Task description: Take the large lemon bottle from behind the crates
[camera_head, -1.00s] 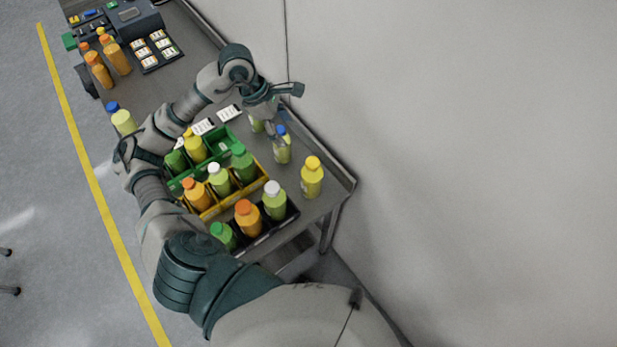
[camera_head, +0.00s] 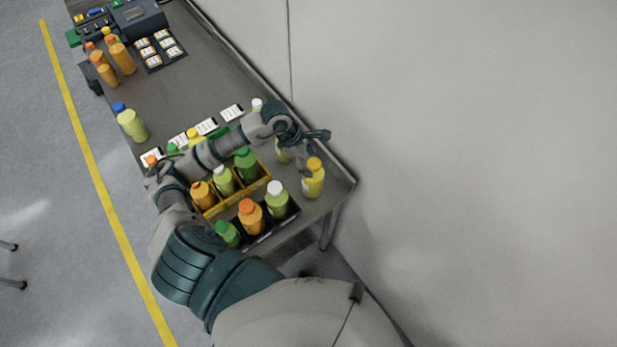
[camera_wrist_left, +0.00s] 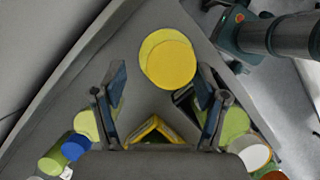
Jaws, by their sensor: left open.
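The large lemon bottle (camera_head: 315,182), yellow with a yellow cap, stands upright on the table behind the crates, near the wall-side edge. In the left wrist view its round yellow top (camera_wrist_left: 170,62) shows just beyond and between the spread fingers. My left gripper (camera_head: 307,163) is open and empty, close above the bottle on its far side; I cannot tell whether it touches. The yellow crate (camera_head: 240,197) and the black crate (camera_head: 272,231) hold several bottles. My right gripper is not in view.
A pale bottle (camera_head: 283,153) stands beside the lemon bottle, partly hidden by my gripper. A blue-capped bottle (camera_wrist_left: 75,146) shows lower left in the wrist view. A wall (camera_head: 450,150) rises to the right.

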